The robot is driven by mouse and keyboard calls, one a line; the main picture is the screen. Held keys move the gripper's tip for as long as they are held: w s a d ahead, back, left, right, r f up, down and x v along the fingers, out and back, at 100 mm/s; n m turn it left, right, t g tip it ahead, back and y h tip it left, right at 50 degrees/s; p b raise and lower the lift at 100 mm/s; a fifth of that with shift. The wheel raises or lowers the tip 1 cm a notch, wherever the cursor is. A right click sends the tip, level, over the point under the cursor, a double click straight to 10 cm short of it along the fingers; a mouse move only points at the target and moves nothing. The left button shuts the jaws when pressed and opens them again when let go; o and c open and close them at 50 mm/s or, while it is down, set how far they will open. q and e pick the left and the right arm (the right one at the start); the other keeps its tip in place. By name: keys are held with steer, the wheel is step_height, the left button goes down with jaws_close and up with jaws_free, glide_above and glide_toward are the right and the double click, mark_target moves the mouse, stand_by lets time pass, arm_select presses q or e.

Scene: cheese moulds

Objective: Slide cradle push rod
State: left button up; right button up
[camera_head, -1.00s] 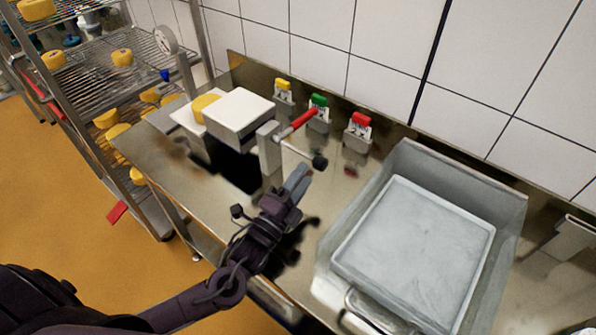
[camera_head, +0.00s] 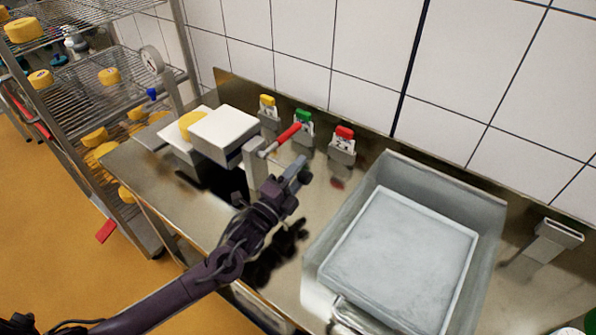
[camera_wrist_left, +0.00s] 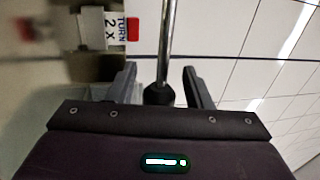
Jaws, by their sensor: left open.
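The cradle push rod is a thin metal rod with a black knob (camera_wrist_left: 158,94); in the left wrist view it runs down between the two fingers. In the head view the rod and knob are mostly hidden behind my left gripper (camera_head: 297,172). The gripper is open, with its fingers on either side of the knob; it also shows in the left wrist view (camera_wrist_left: 165,85). The cradle stand (camera_head: 253,165) carries a red handle (camera_head: 284,137) beside a white block (camera_head: 224,134). My right gripper is not seen.
A yellow cheese (camera_head: 190,124) sits left of the white block. Holders with yellow (camera_head: 268,101), green (camera_head: 303,116) and red (camera_head: 344,132) tops stand along the wall. A steel basin (camera_head: 487,215) is at the right. A wire rack (camera_head: 100,75) with cheeses stands at the left.

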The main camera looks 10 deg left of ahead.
arm_select(q)
steer(key=shift+c, duration=0.5)
jaws_close()
steer(key=shift+s+d, duration=0.1)
steer(key=shift+d, duration=0.05)
